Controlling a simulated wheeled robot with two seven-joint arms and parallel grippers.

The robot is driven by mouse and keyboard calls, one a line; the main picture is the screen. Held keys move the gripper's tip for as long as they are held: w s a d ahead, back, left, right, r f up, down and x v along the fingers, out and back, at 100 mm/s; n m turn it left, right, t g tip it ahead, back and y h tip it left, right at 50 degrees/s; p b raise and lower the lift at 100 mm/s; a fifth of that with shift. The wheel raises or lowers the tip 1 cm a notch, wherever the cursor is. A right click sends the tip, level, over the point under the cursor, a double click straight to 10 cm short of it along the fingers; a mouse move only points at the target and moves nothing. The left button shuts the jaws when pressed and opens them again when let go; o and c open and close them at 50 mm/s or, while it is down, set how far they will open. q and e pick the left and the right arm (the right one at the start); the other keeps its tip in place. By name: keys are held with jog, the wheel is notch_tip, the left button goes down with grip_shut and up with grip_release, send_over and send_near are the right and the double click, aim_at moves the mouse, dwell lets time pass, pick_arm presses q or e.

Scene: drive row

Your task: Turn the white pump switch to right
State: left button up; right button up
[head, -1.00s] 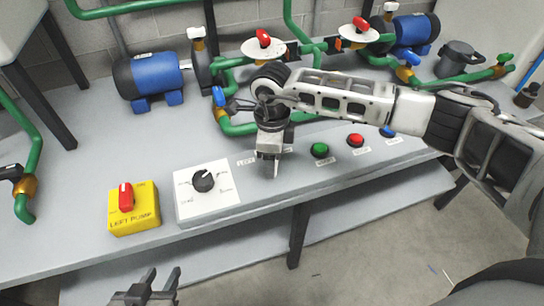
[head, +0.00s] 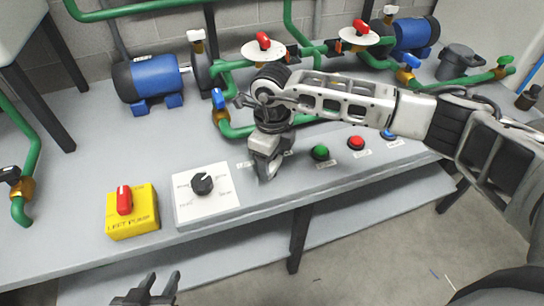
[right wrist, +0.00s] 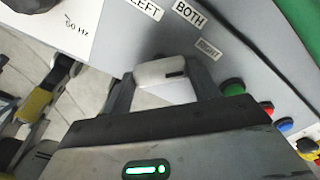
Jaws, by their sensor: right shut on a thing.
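The white pump switch (right wrist: 160,72) sits between the two fingers of my right gripper (right wrist: 165,88) in the right wrist view. A short dark mark shows toward its right end. The labels LEFT (right wrist: 145,6), BOTH (right wrist: 190,13) and RIGHT (right wrist: 208,49) lie around it on the panel. In the head view my right gripper (head: 266,172) is down at the panel and hides the switch. It is shut on the switch. My left gripper (head: 149,291) is empty with its fingers apart, low in front of the bench.
Left of the switch are a black dial on a white plate (head: 222,205) and a yellow LEFT PUMP box (head: 146,218) with a red switch. To the right are green (head: 320,152), red (head: 356,142) and blue buttons. Green pipes and blue pumps (head: 152,77) stand behind.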

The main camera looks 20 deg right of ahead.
aim_at(273, 162)
jog(key=o, duration=1)
notch_tip(273, 162, up, 16)
jog(key=shift+r+b, duration=0.1)
jog(key=shift+b, duration=0.35)
